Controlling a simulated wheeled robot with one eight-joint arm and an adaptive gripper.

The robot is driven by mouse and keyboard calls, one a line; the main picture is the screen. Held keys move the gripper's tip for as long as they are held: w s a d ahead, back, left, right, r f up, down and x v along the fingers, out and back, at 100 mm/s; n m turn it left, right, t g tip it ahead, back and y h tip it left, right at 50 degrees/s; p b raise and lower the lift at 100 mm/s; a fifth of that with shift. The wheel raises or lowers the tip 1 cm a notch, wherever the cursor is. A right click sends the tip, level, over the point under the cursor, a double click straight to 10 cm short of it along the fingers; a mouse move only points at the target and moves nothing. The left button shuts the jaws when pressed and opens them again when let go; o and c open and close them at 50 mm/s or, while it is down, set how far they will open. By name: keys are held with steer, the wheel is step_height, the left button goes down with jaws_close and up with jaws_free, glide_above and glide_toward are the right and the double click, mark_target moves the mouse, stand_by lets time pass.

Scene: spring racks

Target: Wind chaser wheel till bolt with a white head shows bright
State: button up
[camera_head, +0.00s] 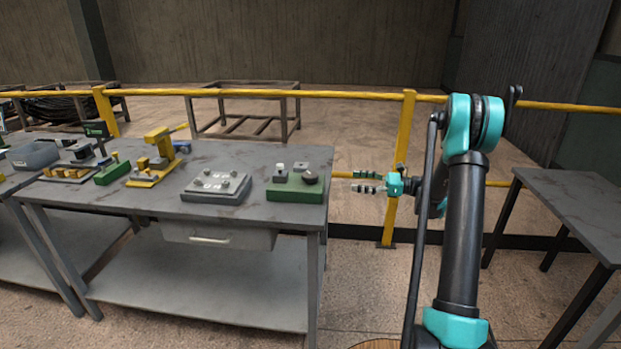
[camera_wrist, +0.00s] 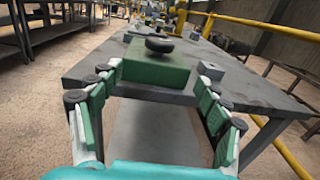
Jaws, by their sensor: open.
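A green block (camera_head: 296,189) sits at the right end of the workbench top. In the wrist view the green block (camera_wrist: 155,65) lies ahead with the dark wheel (camera_wrist: 160,45) on top; I cannot make out the white head there. My gripper (camera_head: 366,182) is open and empty, just off the bench's right end. In the wrist view its fingers (camera_wrist: 157,82) stand apart, one on each side of the block's near end.
A grey plate with fittings (camera_head: 217,187) lies left of the green block. A yellow fixture (camera_head: 158,155) stands farther left on the workbench (camera_head: 180,206). A yellow rail (camera_head: 350,95) runs behind. Another table (camera_head: 575,200) stands at right, with open floor between.

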mark_target(310, 177)
steer(key=a, duration=0.5)
steer(key=w+a, duration=0.1)
steer(key=a, duration=1.1)
steer(key=shift+w, duration=0.3)
steer(key=shift+c, duration=0.2)
steer(key=c, duration=1.1)
steer(key=shift+m+t, duration=0.3)
steer(key=shift+t, duration=0.2)
